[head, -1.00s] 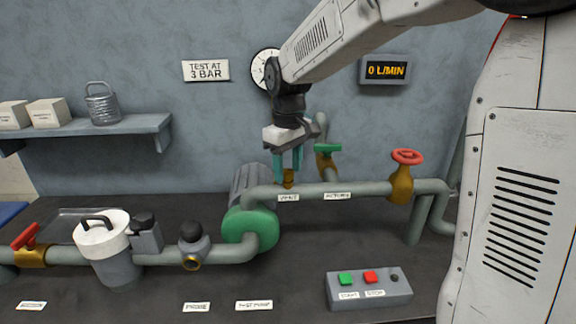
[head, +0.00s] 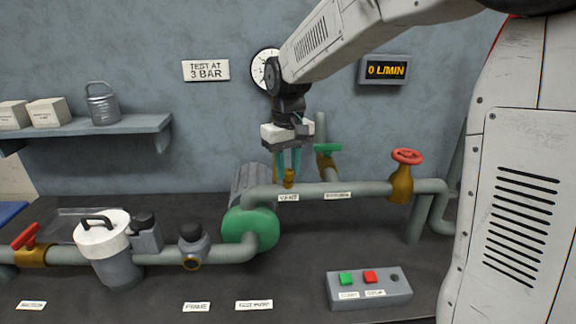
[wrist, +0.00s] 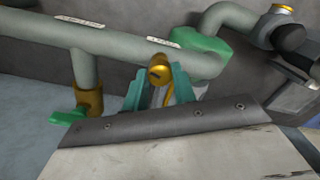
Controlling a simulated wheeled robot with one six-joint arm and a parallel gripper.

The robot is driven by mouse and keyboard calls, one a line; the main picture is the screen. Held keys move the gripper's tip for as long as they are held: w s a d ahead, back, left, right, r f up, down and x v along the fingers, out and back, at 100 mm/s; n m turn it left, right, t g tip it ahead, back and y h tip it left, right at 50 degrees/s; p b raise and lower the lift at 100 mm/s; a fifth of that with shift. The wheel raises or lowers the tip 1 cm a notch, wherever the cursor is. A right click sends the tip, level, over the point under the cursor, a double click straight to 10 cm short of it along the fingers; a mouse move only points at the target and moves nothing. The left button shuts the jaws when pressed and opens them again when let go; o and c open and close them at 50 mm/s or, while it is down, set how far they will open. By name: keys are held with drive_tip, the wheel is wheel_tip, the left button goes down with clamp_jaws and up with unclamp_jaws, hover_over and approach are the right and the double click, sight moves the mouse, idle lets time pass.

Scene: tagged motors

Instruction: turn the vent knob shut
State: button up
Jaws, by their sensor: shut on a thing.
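The brass vent knob (head: 289,177) stands on top of the grey pipe, just above the VENT label (head: 288,198). My gripper (head: 289,170) points down at it from above, its teal fingers around the knob. In the wrist view the brass knob (wrist: 159,74) shows between the two teal fingertips (wrist: 158,84), with a curved yellow part below it. The gripper is shut on the knob. The fingers hide part of the knob, so its exact angle is hard to tell.
A green-handled brass valve (head: 326,158) stands close behind on the right, and a red handwheel valve (head: 403,170) further right. The green pump (head: 248,228) is at the left. A start/stop box (head: 369,290) sits in front. The display (head: 385,70) reads 0 L/MIN.

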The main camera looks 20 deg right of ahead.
sight(289, 170)
drive_tip(key=m, duration=1.1)
drive_tip(key=shift+m, duration=1.7)
drive_tip(key=o, duration=1)
drive_tip(key=shift+r, duration=0.1)
wheel_tip(289, 170, up, 8)
drive_tip(key=shift+d+f, duration=0.1)
drive_tip(key=shift+f, duration=0.05)
